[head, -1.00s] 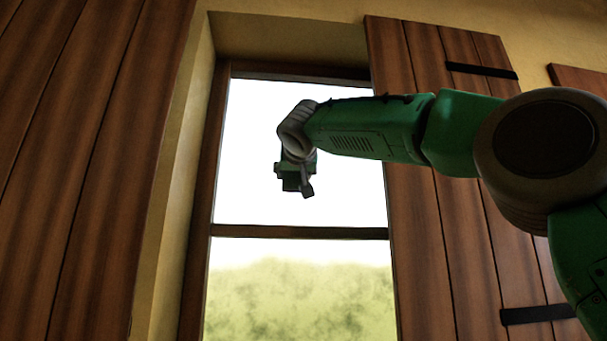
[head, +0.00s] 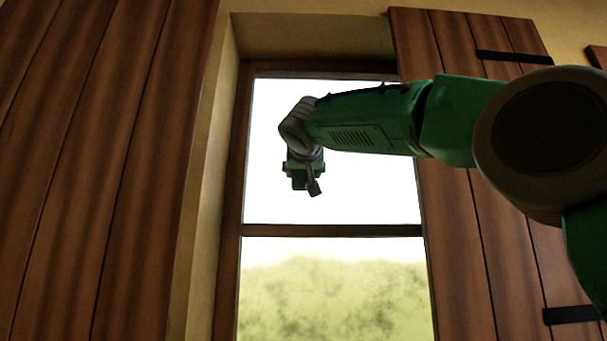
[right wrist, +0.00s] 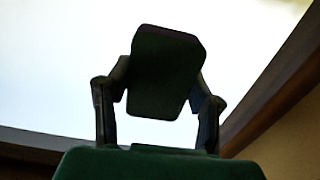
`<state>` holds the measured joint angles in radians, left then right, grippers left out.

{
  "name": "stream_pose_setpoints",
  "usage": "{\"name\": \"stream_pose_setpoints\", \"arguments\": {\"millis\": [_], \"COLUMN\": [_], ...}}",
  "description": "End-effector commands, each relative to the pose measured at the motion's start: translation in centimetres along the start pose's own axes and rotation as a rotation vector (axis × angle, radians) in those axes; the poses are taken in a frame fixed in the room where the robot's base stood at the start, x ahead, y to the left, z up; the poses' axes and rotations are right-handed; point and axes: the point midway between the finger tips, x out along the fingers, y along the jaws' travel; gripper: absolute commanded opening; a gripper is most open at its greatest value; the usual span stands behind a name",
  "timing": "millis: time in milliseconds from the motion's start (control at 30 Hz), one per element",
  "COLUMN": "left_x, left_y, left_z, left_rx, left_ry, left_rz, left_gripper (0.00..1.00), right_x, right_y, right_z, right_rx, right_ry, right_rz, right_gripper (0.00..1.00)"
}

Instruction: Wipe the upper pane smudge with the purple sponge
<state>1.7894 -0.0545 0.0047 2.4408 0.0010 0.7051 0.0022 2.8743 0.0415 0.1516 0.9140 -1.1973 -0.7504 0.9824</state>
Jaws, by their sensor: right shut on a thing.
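The upper pane (head: 380,190) is bright white in the head view, and I make out no smudge on it. My right gripper (head: 304,182) is in front of this pane, left of its middle and above the crossbar. In the right wrist view, its two fingers are shut on the sponge (right wrist: 165,72), which looks almost black in shadow with a faint purple top edge. The bright pane (right wrist: 50,70) is behind the sponge there; I cannot tell whether they touch. The sponge is not distinguishable in the head view. My left gripper is not in view.
A wooden crossbar (head: 330,231) separates the upper pane from the lower pane (head: 330,300). Wooden shutters stand open at the left (head: 100,170) and right (head: 460,240). A dark frame edge (right wrist: 275,90) runs diagonally at the right of the wrist view.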

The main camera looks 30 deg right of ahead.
Motion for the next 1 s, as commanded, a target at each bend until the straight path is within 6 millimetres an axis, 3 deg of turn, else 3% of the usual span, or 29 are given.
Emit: {"name": "stream_pose_setpoints", "arguments": {"millis": [500, 1000], "left_x": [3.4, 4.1], "left_y": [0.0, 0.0], "left_z": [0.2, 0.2], "left_rx": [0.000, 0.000], "left_ry": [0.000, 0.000], "left_rz": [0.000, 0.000], "left_gripper": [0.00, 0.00], "right_x": [-5.1, -6.1], "right_y": [0.1, 0.0], "right_z": [0.1, 0.1], "right_rx": [0.001, 0.001], "right_ry": [0.004, 0.003], "right_rz": [0.000, 0.000], "right_gripper": [0.23, 0.23]}}
